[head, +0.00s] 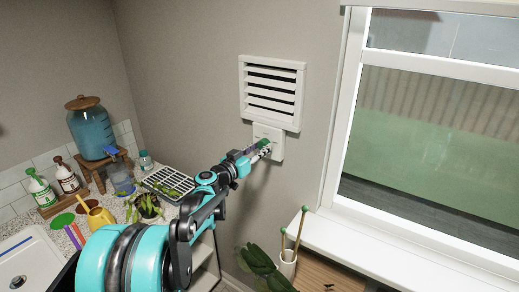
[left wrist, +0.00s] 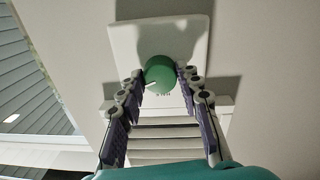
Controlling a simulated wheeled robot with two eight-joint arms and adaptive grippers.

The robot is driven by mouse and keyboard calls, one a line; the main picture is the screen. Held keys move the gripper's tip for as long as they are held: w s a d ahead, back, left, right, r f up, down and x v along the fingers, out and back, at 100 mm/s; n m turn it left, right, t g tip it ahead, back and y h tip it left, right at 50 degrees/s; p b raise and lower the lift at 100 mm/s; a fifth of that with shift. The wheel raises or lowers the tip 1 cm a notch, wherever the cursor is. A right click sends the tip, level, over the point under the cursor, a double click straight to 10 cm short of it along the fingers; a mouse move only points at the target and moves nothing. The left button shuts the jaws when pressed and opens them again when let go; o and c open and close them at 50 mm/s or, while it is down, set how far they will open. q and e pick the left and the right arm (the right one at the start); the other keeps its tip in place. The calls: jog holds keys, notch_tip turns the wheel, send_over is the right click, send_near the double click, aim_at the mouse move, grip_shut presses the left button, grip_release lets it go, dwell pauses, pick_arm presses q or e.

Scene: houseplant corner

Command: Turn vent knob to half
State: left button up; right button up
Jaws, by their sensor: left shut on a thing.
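The green vent knob (left wrist: 160,70) sits on a white wall plate (left wrist: 128,45), which shows in the head view (head: 276,134) just below the louvred vent (head: 272,93). My left gripper (head: 263,149) reaches up to the plate and is shut on the knob. In the left wrist view its two fingertips (left wrist: 162,78) press on the knob from both sides. A small pale mark on the knob points to the lower left in that view. Small lettering beside the knob is too small to read. The fingers hide most of the knob in the head view. My right gripper is not in view.
A window (head: 440,140) with a white sill (head: 400,245) is to the right. A blue water jar (head: 91,130), spray bottles (head: 40,188), a seed tray (head: 168,182) and a potted plant (head: 146,208) stand on the left counter. The wall around the plate is clear.

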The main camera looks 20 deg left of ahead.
pick_arm(q)
jog(key=n, duration=0.6)
jog(key=shift+n+t+p, duration=0.3)
jog(key=shift+n+p, duration=0.1)
jog(key=n, duration=0.7)
jog(key=shift+d+y, duration=0.1)
jog(key=shift+y, duration=0.2)
jog(key=o, duration=1.2)
jog(key=shift+c, duration=0.2)
jog(key=s+a, duration=0.2)
jog(key=s, duration=1)
jog(key=shift+f, duration=0.3)
